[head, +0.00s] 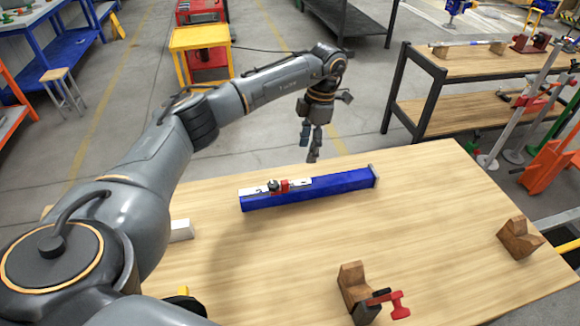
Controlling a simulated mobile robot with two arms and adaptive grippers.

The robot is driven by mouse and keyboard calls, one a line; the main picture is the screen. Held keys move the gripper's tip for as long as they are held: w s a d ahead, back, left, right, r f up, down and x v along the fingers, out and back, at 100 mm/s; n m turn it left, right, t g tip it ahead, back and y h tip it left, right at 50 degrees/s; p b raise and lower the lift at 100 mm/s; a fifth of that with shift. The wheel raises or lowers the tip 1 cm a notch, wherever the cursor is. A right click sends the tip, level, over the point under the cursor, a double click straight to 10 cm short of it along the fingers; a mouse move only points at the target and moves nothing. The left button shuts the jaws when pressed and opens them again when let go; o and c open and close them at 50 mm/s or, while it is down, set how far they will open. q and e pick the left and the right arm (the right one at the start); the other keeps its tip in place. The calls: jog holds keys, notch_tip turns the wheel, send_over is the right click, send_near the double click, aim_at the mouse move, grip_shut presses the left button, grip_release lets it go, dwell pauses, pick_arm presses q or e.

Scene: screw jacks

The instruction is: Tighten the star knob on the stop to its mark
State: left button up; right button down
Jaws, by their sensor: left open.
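A blue beam (330,189) lies on the wooden table, with a light scale strip along its top. A small red stop (284,185) sits on the strip, left of the beam's middle. A black star knob (273,185) is on the stop. It is too small to see its mark or how far it is turned. My left gripper (311,146) is open and empty, fingers pointing down, above and beyond the beam near the table's far edge. It is apart from the knob. My right gripper is not in view.
On the table (440,230), a wooden V-block (352,283) with a red clamp (396,303) stands at the front, and another wooden block (519,238) at the right. A white block (181,230) lies at the left beside my arm. The table's middle right is clear.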

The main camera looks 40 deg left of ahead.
aim_at(272, 184)
pick_arm(q)
jog(key=s+a+f+y+p, duration=0.1)
jog(key=s+a+f, duration=0.1)
jog(key=f, duration=0.2)
jog(key=s+a+f+g, duration=0.1)
jog(key=s+a+f, duration=0.1)
jog(key=f, duration=0.2)
jog(key=s+a+f+y+p, duration=0.1)
jog(key=s+a+f, duration=0.1)
jog(key=a+f, duration=0.1)
jog(key=shift+s+f+m+y+p, duration=0.1)
jog(key=shift+f+m+y+p, duration=0.2)
jog(key=shift+f+m, duration=0.15)
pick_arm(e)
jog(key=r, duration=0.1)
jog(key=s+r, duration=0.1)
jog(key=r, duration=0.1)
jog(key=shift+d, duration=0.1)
pick_arm(q)
jog(key=shift+d, duration=0.1)
jog(key=c, duration=1.1)
jog(key=shift+c, duration=0.2)
